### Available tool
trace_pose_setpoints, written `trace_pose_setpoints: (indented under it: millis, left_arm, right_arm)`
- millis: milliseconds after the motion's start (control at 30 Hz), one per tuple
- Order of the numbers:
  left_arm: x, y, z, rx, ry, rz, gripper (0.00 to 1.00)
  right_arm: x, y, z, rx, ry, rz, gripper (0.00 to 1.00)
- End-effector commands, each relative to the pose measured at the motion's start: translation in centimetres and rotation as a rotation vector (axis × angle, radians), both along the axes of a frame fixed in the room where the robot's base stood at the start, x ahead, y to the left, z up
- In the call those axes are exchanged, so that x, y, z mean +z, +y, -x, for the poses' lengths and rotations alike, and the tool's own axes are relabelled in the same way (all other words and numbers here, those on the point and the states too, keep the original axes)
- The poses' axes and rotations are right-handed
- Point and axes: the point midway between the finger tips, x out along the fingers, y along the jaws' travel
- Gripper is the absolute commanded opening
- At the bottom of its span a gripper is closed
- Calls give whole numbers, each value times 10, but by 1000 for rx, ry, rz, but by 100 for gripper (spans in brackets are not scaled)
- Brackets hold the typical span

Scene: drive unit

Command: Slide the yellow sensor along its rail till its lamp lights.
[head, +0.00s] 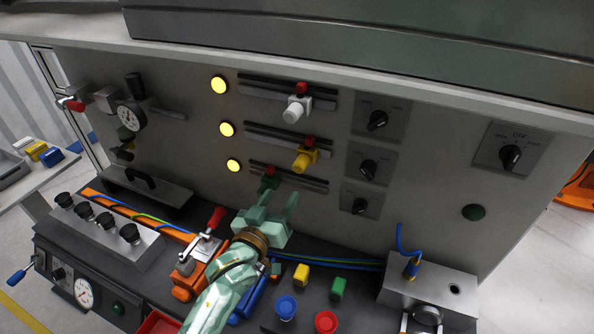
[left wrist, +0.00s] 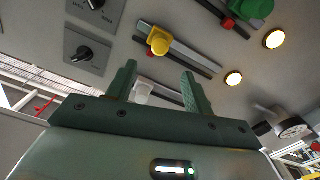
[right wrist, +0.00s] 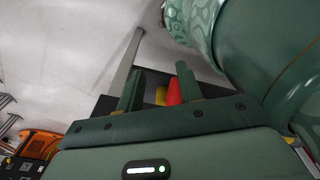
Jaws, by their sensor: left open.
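The yellow sensor (head: 305,160) sits on the middle of three dark rails (head: 273,138) on the upright panel, right of the rail's middle, with a red part on top. The round lamp (head: 227,129) left of this rail glows yellow. My left gripper (head: 279,203) is open and empty, below and left of the yellow sensor, close to the lower green sensor (head: 268,183). In the left wrist view the yellow sensor (left wrist: 158,40) is beyond the fingertips, not between them. My right gripper (right wrist: 157,80) is open and shows only in the right wrist view.
A white sensor (head: 296,109) sits on the top rail. The lamps of the top rail (head: 218,85) and lower rail (head: 233,165) also glow. Knob plates (head: 376,119) stand to the right. A red-handled clamp (head: 207,232) and colored blocks (head: 301,275) are on the bench below.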

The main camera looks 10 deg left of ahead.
Motion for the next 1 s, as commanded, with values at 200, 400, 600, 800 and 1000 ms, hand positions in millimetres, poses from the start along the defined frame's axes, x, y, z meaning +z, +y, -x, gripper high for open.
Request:
trace_pose_setpoints:
  millis: [200, 400, 600, 800, 1000]
  left_arm:
    - [1, -11, -57, -1, -1, -2, 52]
    - [0, -19, -95, -1, 0, 0, 52]
    - [0, -22, -112, -1, 0, -1, 52]
    - [0, -23, -114, -1, 1, -1, 52]
    - [0, -23, -114, -1, 1, -1, 21]
  right_arm:
    - [-1, 0, 0, 0, 0, 1, 36]
    - [-5, -1, 0, 0, 1, 1, 36]
    - [-6, -2, 0, 0, 0, 2, 36]
    - [-6, -2, 0, 0, 0, 3, 36]
    - [-6, -2, 0, 0, 0, 3, 36]
